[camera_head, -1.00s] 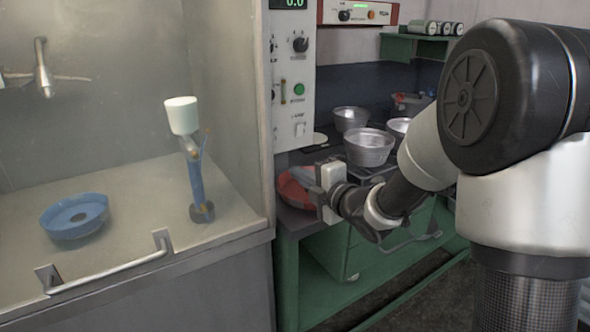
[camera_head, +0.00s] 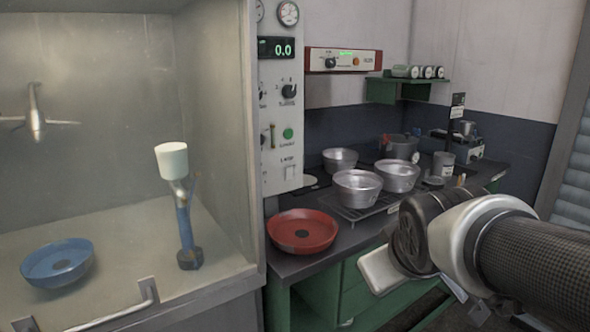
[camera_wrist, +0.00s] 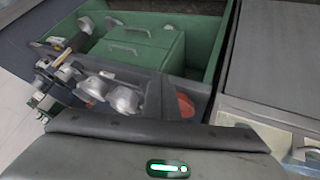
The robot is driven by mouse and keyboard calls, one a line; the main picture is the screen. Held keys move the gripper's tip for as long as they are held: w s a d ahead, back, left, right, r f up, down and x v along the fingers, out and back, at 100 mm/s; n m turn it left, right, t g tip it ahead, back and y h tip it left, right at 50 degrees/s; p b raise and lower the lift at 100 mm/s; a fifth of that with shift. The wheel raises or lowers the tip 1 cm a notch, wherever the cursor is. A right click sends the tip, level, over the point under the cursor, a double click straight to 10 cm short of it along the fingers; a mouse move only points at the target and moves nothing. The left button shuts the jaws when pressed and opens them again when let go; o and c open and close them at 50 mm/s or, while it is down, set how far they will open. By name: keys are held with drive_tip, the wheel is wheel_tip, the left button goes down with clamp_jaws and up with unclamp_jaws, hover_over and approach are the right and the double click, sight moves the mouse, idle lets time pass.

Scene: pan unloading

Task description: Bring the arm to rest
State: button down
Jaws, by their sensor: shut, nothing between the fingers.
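My gripper (camera_head: 380,272) shows in the head view as a pale block below the dark wrist joint, in front of the green cabinet. It is shut and holds nothing; its fingertips are hard to make out. My arm enters from the right edge, folded low, apart from the bench. In the wrist view a dark grey part of my own arm with a green light fills the bottom, and no fingers show. The red pan (camera_head: 302,231) lies on the dark bench left of the gripper; it also shows in the wrist view (camera_wrist: 186,105).
Metal pans (camera_head: 357,188) stand on a rack on the bench (camera_head: 290,265). On the left, the glass-sided booth holds a blue pan (camera_head: 57,263) and a blue stand with a white cup (camera_head: 172,160). A bar handle (camera_head: 115,310) runs along its front edge.

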drive_tip(key=s+a+m+g+p, duration=0.25)
drive_tip(key=s+m, duration=0.25)
drive_tip(key=s, duration=0.7)
wheel_tip(320, 180, up, 21)
drive_tip(key=d+p, duration=0.1)
drive_tip(key=p, duration=1.9)
drive_tip(key=shift+w+r+y+p, duration=0.15)
drive_tip(key=shift+w+y+p, duration=0.05)
drive_tip(key=shift+y+p, duration=0.2)
